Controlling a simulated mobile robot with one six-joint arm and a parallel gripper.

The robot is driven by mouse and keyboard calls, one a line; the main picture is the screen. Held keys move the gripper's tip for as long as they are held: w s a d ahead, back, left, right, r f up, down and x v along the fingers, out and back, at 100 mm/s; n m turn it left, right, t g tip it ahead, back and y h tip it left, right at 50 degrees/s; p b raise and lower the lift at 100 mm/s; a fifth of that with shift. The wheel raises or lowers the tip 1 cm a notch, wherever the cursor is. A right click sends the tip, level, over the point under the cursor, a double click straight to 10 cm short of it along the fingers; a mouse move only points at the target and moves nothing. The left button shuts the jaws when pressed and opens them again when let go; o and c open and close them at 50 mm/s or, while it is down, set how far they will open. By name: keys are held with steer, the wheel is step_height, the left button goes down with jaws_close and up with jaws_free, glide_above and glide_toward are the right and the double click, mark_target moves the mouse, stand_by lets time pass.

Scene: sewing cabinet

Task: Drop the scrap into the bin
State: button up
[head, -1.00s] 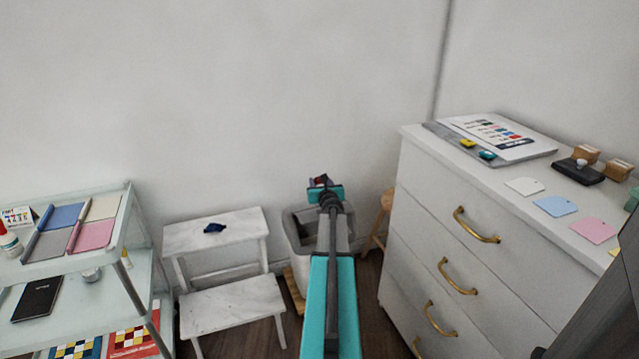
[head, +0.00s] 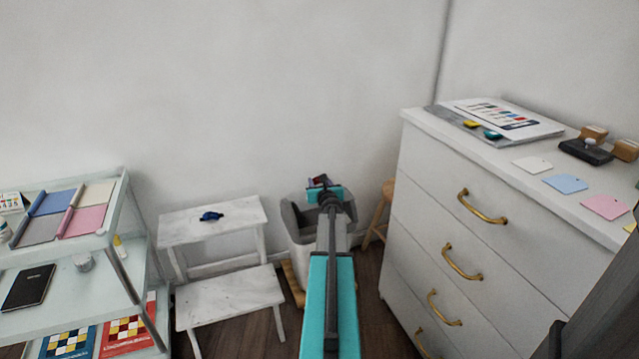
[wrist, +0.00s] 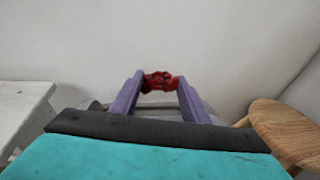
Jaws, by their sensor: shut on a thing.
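A crumpled red scrap (wrist: 158,82) is pinched between the purple fingertips of my gripper (wrist: 157,90) in the wrist view. In the head view my gripper (head: 320,183) is at the end of my outstretched arm, and the scrap shows only as a small dark red bit there. The grey bin (head: 293,222) stands on the floor against the back wall, and its opening is partly hidden by my arm. My gripper appears over or just behind the bin's opening. In the wrist view the bin's rim (wrist: 95,105) shows behind and below the fingers.
A white step stool (head: 225,296) with a dark blue scrap (head: 211,216) on its top stands left of the bin. A wooden stool (head: 378,218) is at its right. A white drawer cabinet (head: 425,195) stands farther right, and a glass shelf cart (head: 110,250) at the far left.

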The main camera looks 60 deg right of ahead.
steer(key=shift+f, duration=0.1)
steer(key=o, duration=1.1)
steer(key=shift+p+v, duration=0.5)
steer(key=shift+v, duration=6.4)
steer(key=shift+d, duration=0.1)
